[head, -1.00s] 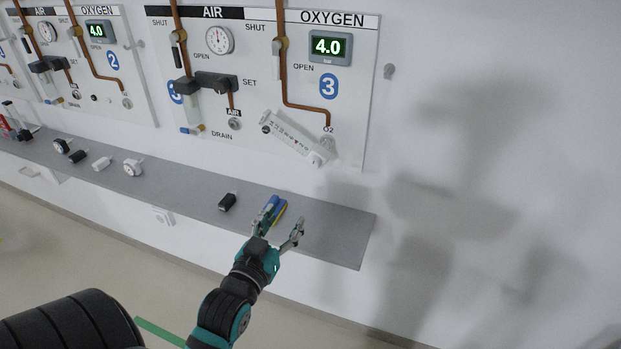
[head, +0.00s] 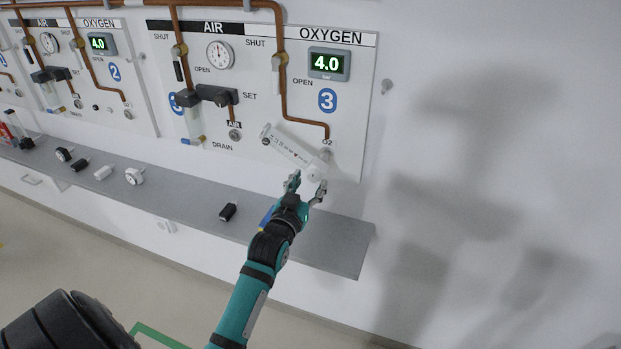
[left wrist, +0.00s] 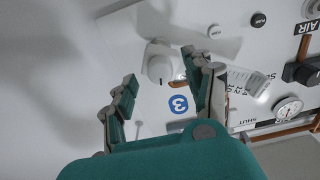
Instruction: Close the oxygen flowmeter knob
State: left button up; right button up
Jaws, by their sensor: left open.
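The oxygen flowmeter (head: 288,147) is a white scaled tube, tilted on panel 3 under the OXYGEN label. Its white round knob (head: 317,170) is at the lower right end, near the O2 outlet. My left gripper (head: 307,187) is open and empty just below the knob, fingers pointing up at it. In the left wrist view the knob (left wrist: 159,63) shows ahead, between and beyond the fingertips (left wrist: 158,70); I see no clear contact. The flowmeter tube (left wrist: 248,80) runs off to the right there, partly behind a finger. My right gripper is not in view.
A grey shelf (head: 335,240) runs below the panels, holding several small black and white parts and a blue item (head: 266,216) partly hidden by my left arm. The pressure display (head: 328,64) reads 4.0. Bare wall lies to the right.

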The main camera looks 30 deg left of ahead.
pick_arm(q)
jog(key=shift+w+a, duration=0.15)
jog(key=shift+w, duration=0.55)
grip_shut()
jog(key=n+p, duration=0.2)
jog(key=n, duration=0.1)
jog(key=shift+r, duration=0.15)
jog(key=n+p, duration=0.1)
jog(key=n, duration=0.3)
jog(key=shift+p, duration=0.4)
jog(key=n+p, duration=0.1)
jog(key=n, duration=0.2)
jog(key=shift+n, duration=0.3)
jog(key=shift+n+p, duration=0.45)
jog(key=shift+n, duration=1.35)
